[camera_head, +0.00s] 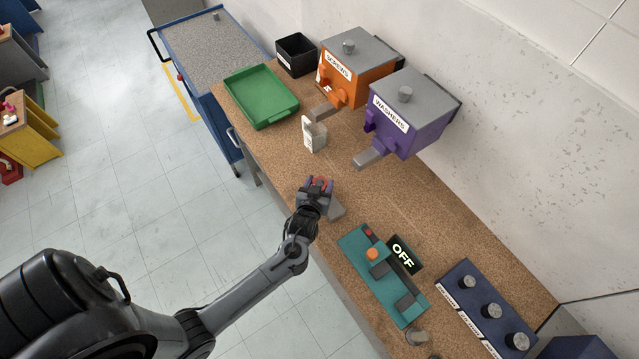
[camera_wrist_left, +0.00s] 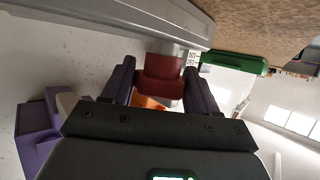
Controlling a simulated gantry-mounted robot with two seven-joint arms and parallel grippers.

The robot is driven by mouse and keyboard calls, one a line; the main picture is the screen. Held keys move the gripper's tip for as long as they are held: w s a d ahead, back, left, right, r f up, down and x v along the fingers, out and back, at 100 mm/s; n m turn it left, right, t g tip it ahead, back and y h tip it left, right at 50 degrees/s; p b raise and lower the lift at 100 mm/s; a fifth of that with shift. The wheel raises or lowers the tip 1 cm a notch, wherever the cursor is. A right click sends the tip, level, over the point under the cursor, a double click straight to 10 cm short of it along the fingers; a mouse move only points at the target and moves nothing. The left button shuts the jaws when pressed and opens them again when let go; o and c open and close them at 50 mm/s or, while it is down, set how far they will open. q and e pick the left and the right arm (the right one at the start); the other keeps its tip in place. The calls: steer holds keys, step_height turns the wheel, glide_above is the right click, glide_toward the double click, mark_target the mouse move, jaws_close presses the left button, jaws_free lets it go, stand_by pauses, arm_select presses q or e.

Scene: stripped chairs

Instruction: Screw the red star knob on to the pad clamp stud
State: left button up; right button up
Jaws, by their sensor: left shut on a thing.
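The red star knob (camera_wrist_left: 160,78) is between the two purple-grey fingers of my left gripper (camera_wrist_left: 160,92) in the left wrist view. In the head view a bit of its red shows between the fingertips of my left gripper (camera_head: 318,184). The gripper is shut on it. A grey metal part (camera_wrist_left: 110,20), seemingly the pad clamp, runs right beside the knob. In the head view a grey block (camera_head: 337,209) shows beside the gripper at the bench's front edge. I cannot tell whether the stud is inside the knob. My right gripper is not in view.
A teal fixture (camera_head: 355,244) with an OFF sign (camera_head: 403,254) and a blue knob panel (camera_head: 465,305) lie to the right.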

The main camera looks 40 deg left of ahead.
arm_select(q)
steer(key=shift+f, duration=0.3)
steer(key=o, duration=1.1)
steer(key=shift+o, duration=0.2)
steer(key=s+d+r+m+g+h, duration=0.2)
steer(key=s+d+r+g, duration=0.1)
steer(key=s, duration=0.5)
steer(key=s+d+r+m+g+h, duration=0.2)
steer(key=s+d+r+m+g, duration=0.15)
steer(key=s, duration=0.45)
steer(key=s+d+r+m+g+h, duration=0.2)
steer(key=s+d+r, duration=0.2)
steer(key=s, duration=0.4)
step_height(320, 180, up, 13)
steer(key=p, duration=1.4)
